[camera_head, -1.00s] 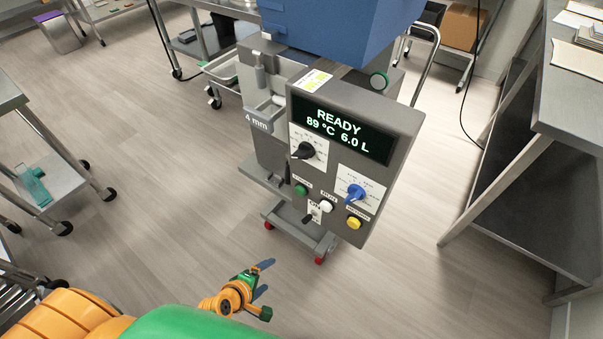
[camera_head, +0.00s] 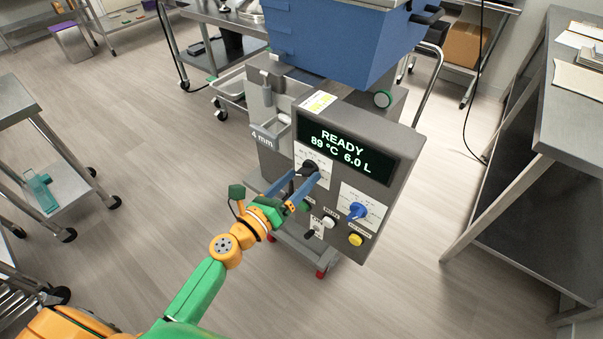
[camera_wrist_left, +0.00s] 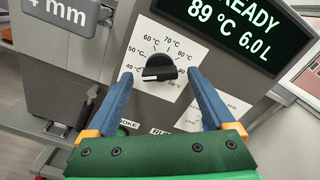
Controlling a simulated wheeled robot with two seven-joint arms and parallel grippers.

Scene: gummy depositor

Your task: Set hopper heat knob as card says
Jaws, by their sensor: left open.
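The black heat knob (camera_head: 309,167) sits on a white dial plate under the display; it also shows in the left wrist view (camera_wrist_left: 160,68). There the dial reads 40 °C at left, up through 60 and 70 at top, to higher marks at right. The knob's pale mark lies on its left side, near 40 °C. My left gripper (camera_head: 304,181) is open, its blue fingers on either side of the knob, apart from it in the wrist view (camera_wrist_left: 160,80). A yellow-and-white card (camera_head: 319,102) lies on top of the panel, its writing too small to read. My right gripper is out of view.
The display (camera_head: 346,149) reads READY, 89 °C, 6.0 L. A blue knob (camera_head: 357,210), a white button (camera_head: 328,222) and a yellow button (camera_head: 355,240) are close by on the panel. A steel bench (camera_head: 572,110) stands at right.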

